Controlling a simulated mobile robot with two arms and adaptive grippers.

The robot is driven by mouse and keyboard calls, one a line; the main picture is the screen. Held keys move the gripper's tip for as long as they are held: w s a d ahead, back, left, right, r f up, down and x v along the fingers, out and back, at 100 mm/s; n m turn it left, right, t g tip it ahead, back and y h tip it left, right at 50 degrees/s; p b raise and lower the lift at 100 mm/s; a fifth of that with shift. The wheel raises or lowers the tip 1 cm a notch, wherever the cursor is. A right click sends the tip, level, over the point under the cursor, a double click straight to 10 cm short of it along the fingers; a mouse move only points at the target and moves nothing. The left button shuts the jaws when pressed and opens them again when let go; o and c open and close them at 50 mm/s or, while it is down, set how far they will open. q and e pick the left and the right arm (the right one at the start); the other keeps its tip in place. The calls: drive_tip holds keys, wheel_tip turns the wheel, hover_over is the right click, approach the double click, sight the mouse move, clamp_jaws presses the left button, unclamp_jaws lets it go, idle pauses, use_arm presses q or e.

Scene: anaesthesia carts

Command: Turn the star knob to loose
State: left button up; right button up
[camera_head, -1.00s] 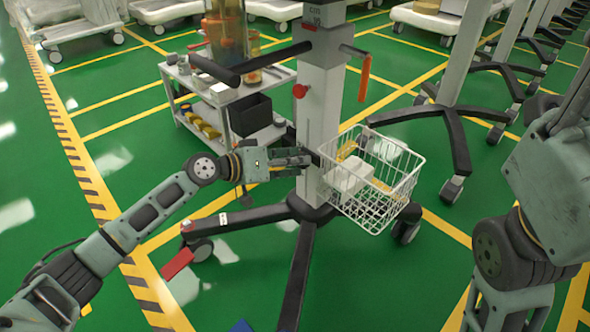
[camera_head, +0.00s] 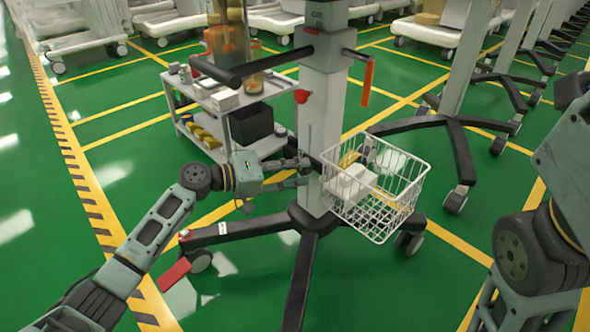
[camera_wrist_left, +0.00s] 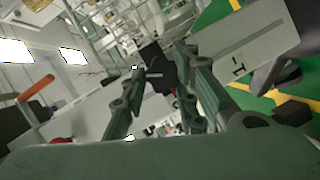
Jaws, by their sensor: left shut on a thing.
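The pale column (camera_head: 322,100) of a cart stands in the middle of the head view. My left gripper (camera_head: 303,172) is at the column's left side, below the red knob and just left of the wire basket. In the left wrist view, a dark, blocky knob (camera_wrist_left: 158,68) sits between the fingers of my left gripper (camera_wrist_left: 165,85), which are shut on it. I take this for the star knob; its shape is mostly hidden by the fingers, and in the head view it cannot be made out. My right gripper is outside the views; only my right arm shows.
A white wire basket (camera_head: 372,190) with a pale box (camera_head: 350,184) hangs right of the column. A red knob (camera_head: 301,96) and an orange handle (camera_head: 368,83) are higher up. A side trolley (camera_head: 205,130) stands behind left. Black base legs (camera_head: 303,270) spread below.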

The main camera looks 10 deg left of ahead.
use_arm(q)
drive_tip(key=shift+s+d+r+h, duration=0.15)
drive_tip(key=shift+d+r+h, duration=0.15)
drive_tip(key=shift+d, duration=0.1)
drive_tip(key=shift+c, duration=0.2)
idle(0.3)
drive_tip(key=o, duration=1.1)
drive_tip(key=shift+c, duration=0.2)
drive_tip(key=shift+a+f, duration=0.15)
drive_tip(key=shift+a, duration=0.05)
drive_tip(key=v, duration=1.1)
drive_tip(key=shift+s+a+r, duration=0.2)
drive_tip(key=shift+a+r, duration=0.1)
